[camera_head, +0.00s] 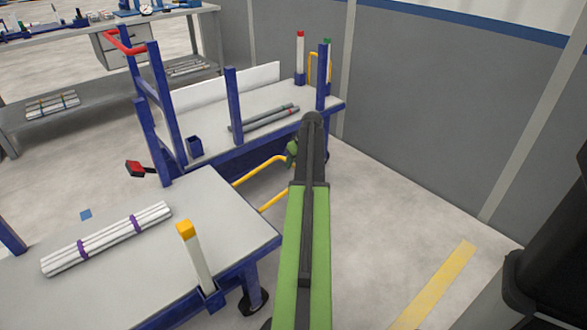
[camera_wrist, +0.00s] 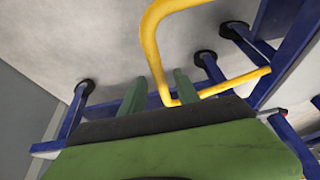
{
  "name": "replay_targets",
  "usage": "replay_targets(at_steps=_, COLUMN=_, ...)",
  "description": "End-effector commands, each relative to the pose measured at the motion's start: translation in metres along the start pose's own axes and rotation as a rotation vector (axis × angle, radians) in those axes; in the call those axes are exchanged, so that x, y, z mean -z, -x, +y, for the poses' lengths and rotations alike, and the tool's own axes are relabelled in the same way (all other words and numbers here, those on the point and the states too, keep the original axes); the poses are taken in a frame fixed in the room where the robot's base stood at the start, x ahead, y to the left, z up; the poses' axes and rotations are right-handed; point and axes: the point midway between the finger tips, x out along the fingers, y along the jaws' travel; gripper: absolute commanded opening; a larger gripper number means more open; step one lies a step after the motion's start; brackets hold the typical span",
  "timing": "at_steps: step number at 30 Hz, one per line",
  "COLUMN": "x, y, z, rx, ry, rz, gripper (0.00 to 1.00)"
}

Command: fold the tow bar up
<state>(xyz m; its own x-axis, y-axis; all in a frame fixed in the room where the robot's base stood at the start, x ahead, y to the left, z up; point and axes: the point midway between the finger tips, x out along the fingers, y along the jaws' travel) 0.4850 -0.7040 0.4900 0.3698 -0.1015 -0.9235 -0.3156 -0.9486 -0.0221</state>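The yellow tow bar (camera_head: 262,182) sticks out low from the near end of the far blue-framed cart, in the gap between the two carts. It slopes down rather than standing upright. My gripper (camera_head: 291,150) is at the end of my green arm, beside the bar's upper part and partly hidden by the arm. In the wrist view the tow bar (camera_wrist: 153,48) is a bent yellow loop close to my gripper (camera_wrist: 159,90). The two green fingers are apart, with a bent part of the bar showing between them. I cannot tell whether they touch it.
The far cart (camera_head: 215,100) carries grey pipes (camera_head: 270,117). The near cart (camera_head: 205,215) carries bundled white pipes (camera_head: 105,238) and a yellow-capped post (camera_head: 198,262). A grey wall (camera_head: 430,110) stands at right. The floor (camera_head: 370,220) between the carts and wall is clear.

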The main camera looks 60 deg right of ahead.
Motion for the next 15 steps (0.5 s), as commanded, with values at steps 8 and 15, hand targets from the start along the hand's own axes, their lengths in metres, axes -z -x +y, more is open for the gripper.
replay_targets(at_steps=8, x=0.0004, y=0.0015, z=-0.0002, rx=0.000, ry=0.000, rz=0.000, gripper=0.21)
replay_targets(at_steps=15, x=0.0003, y=0.0015, z=-0.0003, rx=0.000, ry=0.000, rz=0.000, gripper=0.00)
